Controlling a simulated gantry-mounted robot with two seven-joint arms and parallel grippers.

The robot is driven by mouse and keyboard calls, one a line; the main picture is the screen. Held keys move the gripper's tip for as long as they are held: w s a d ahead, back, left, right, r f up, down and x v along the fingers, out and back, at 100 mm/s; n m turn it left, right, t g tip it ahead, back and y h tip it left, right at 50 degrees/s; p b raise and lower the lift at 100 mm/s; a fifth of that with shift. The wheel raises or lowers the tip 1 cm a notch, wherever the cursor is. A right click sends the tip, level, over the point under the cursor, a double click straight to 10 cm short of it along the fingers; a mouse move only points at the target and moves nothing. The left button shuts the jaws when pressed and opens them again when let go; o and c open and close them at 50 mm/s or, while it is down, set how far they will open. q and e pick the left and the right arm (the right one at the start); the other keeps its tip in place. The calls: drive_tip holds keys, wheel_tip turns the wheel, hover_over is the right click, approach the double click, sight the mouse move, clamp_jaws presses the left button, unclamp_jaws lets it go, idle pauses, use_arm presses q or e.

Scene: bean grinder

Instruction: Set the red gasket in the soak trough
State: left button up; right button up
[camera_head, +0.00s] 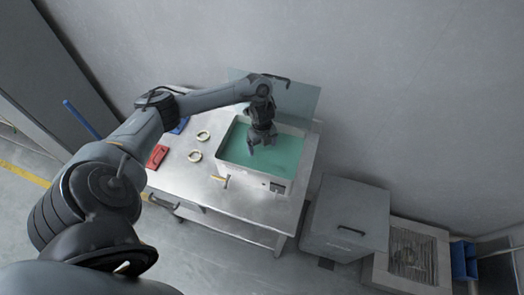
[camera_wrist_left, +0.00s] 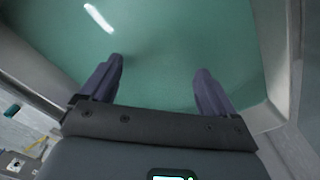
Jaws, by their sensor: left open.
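The soak trough (camera_head: 231,167) is a metal basin of green liquid set in the steel table. My left gripper (camera_head: 262,143) points down over the trough. In the left wrist view its two fingers (camera_wrist_left: 160,70) are apart with nothing between them, above the green liquid. I cannot make out a red gasket in or over the trough. A red flat piece (camera_head: 157,156) lies on the table left of the trough; whether it is the gasket I cannot tell. My right gripper is not in view.
Two cream rings (camera_head: 195,155) lie on the steel table (camera_head: 196,182) left of the trough. A small tan-handled item (camera_head: 220,180) lies near its front left corner. A clear panel (camera_head: 300,101) stands behind. A grey cabinet (camera_head: 345,215) stands to the right.

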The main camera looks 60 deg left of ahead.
use_arm(q)
drive_tip(key=shift+r+p, duration=0.65)
drive_tip(key=shift+r, duration=1.55)
